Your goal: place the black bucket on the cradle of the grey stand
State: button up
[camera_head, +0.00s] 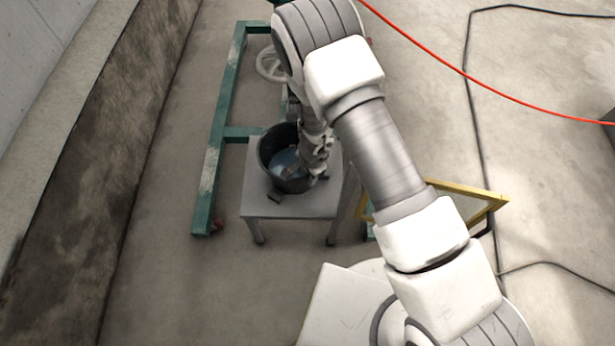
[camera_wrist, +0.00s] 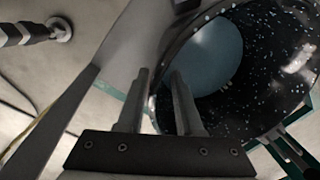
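The black bucket (camera_head: 266,162) is over the top of the grey stand (camera_head: 300,207) in the head view, with bluish liquid inside. I cannot tell whether it rests on the stand or hangs just above it. A small dark block (camera_head: 273,198), perhaps part of the cradle, shows in front of the bucket. My gripper (camera_head: 313,172) is at the bucket's right side. In the wrist view, the fingers (camera_wrist: 159,78) stand apart at the rim of the bucket (camera_wrist: 265,70), its wall seemingly between them. Whether they press on it is unclear. The rest of the cradle is hidden.
A green frame (camera_head: 208,180) stands left of and behind the stand, with a white wheel (camera_head: 270,64) near it. A yellow-framed panel (camera_head: 470,205) is at the right. A red hose (camera_head: 440,62) and black cables (camera_head: 468,70) cross the floor. A wall runs along the left.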

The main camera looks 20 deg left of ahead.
notch_tip(320, 180, up, 8)
jog(key=p, duration=0.2)
jog(key=shift+s+d+f, duration=0.2)
jog(key=shift+s+d, duration=0.1)
jog(key=shift+d, duration=0.1)
jog(key=w+d+r+n+t+y, duration=0.1)
jog(key=w+d+r+n+y, duration=0.15)
jog(key=r, duration=1.15)
jog(key=w+d+r+n+y, duration=0.1)
jog(key=d+r, duration=0.2)
jog(key=r, duration=1.1)
jog(key=s+d+r+n+t+h, duration=0.2)
jog(key=s+d+r, duration=0.5)
jog(key=d, duration=0.4)
jog(key=s+d+r+n+t+h, duration=0.1)
jog(key=s+d+r+h, duration=0.1)
jog(key=s+d+r, duration=0.6)
jog(key=d+r, duration=0.1)
jog(key=d, duration=0.2)
jog(key=shift+d+r+n+t+h, duration=0.15)
jog(key=shift+d+n+t+h, duration=0.15)
jog(key=shift+n+t+h, duration=0.1)
jog(key=shift+s+r+p, duration=0.1)
jog(key=shift+r+p, duration=0.05)
jog(key=shift+p, duration=0.25)
